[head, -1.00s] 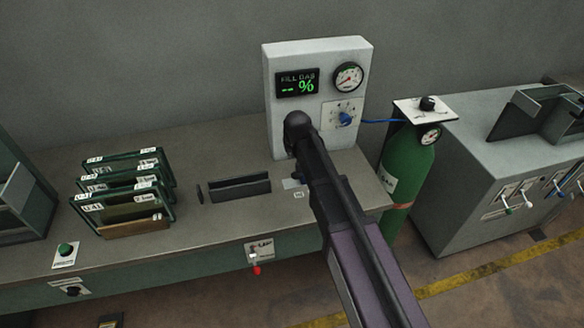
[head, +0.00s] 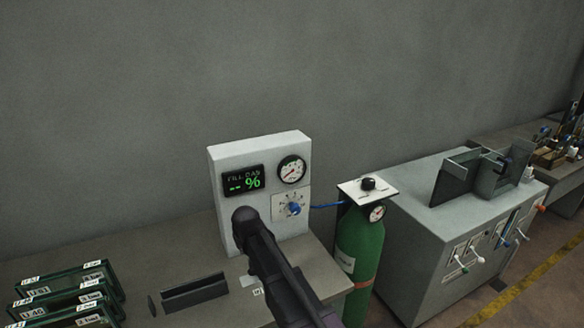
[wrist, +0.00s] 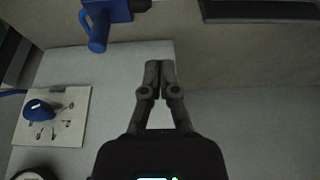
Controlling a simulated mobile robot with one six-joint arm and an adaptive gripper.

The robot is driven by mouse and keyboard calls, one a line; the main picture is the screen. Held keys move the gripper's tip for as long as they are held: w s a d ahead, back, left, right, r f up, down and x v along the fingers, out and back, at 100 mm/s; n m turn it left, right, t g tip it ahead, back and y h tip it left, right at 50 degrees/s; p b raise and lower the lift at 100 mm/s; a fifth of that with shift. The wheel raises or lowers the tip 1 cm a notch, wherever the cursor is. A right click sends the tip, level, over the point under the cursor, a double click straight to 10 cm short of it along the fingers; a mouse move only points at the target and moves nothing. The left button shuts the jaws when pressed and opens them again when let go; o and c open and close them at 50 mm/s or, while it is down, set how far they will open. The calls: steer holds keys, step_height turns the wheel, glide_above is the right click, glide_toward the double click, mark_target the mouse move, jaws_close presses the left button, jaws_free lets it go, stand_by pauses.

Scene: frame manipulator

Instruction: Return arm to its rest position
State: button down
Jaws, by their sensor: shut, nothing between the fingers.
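My arm (head: 275,268) reaches up from the bottom of the head view, its end in front of the fill gas panel. My gripper (wrist: 159,70) shows in the wrist view with its two fingers together and nothing between them. In the head view the fingers are hidden behind the arm's end. The white fill gas panel (head: 225,210) stands on the bench, with a green "-- %" display (head: 244,181), a round gauge (head: 291,169) and a blue knob (head: 295,209). The knob also shows at the left of the wrist view (wrist: 38,109).
A green gas cylinder (head: 359,250) stands right of the panel, joined by a blue hose. A grey cabinet (head: 405,235) with levers is further right. Framed panes (head: 68,290) stand on the bench at lower left, near a dark slotted block (head: 195,292). The wall behind is bare.

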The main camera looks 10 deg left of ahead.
steer(key=s+d+m+g, duration=0.1)
steer(key=s+d, duration=0.4)
steer(key=d, duration=0.8)
steer(key=s+d+f+m+g+h, duration=0.1)
steer(key=s+d+m, duration=0.2)
steer(key=d, duration=1)
steer(key=s+d+m+g+h, duration=0.1)
steer(key=s+d, duration=0.6)
steer(key=d, duration=0.7)
steer(key=shift+f+m, duration=0.25)
steer(key=shift+m, duration=0.35)
steer(key=shift+w+a, duration=0.1)
